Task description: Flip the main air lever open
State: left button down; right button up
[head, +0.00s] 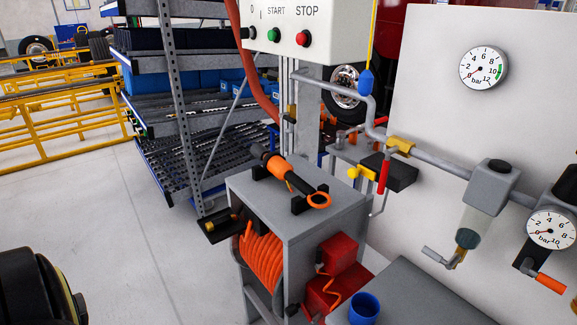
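A grey air pipe (440,160) runs along the light wall panel at the right. A brass valve (400,145) sits on it, and a red lever (384,176) hangs straight down beside the valve. Lower left of it is a yellow handle (354,172) on a smaller fitting. An orange-ended lever (550,283) sticks out below the lower gauge (550,229) at the right edge. I cannot tell for sure which of these is the main air lever. Neither of my grippers is in view.
A grey cabinet (283,205) with an orange hose reel (262,262) and a tool (290,180) on top stands in the middle. A START/STOP box (280,27) is above. A blue cup (364,308) stands at the bottom. Floor (120,230) at left is clear.

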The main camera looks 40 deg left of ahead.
aim_at(385, 169)
jog(key=u, duration=0.65)
jog(key=k, duration=1.3)
jog(key=u, duration=0.8)
jog(key=i, duration=0.65)
jog(key=u, duration=0.9)
jog(key=i, duration=1.1)
jog(key=z, duration=1.1)
jog(key=i, duration=0.55)
jog(key=z, duration=0.65)
